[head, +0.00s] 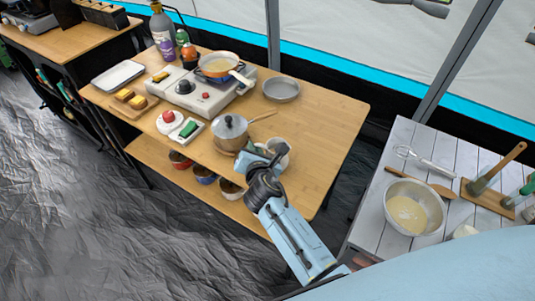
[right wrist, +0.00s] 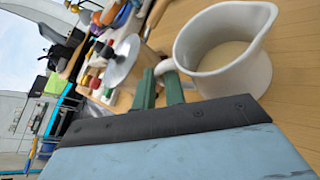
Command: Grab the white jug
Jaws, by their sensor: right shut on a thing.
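The white jug (right wrist: 258,75) fills the upper right of the right wrist view, with a pale content inside. In the head view the jug (head: 284,160) shows as a whitish rim at the front of the wooden table, partly hidden by my gripper. My right gripper (head: 262,152) is at the jug's near left side. In the right wrist view its two green fingers (right wrist: 161,80) are shut on the jug's handle (right wrist: 166,66). The jug stands at or just above the table top; which, I cannot tell. My left gripper is not in view.
A lidded pot (head: 230,133) stands close left of the jug. The wooden table (head: 325,120) also bears a stove (head: 190,92), a pan (head: 219,63) and a grey plate (head: 282,89); its right part is clear. A white table (head: 372,215) with a batter bowl (head: 413,207) stands at right.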

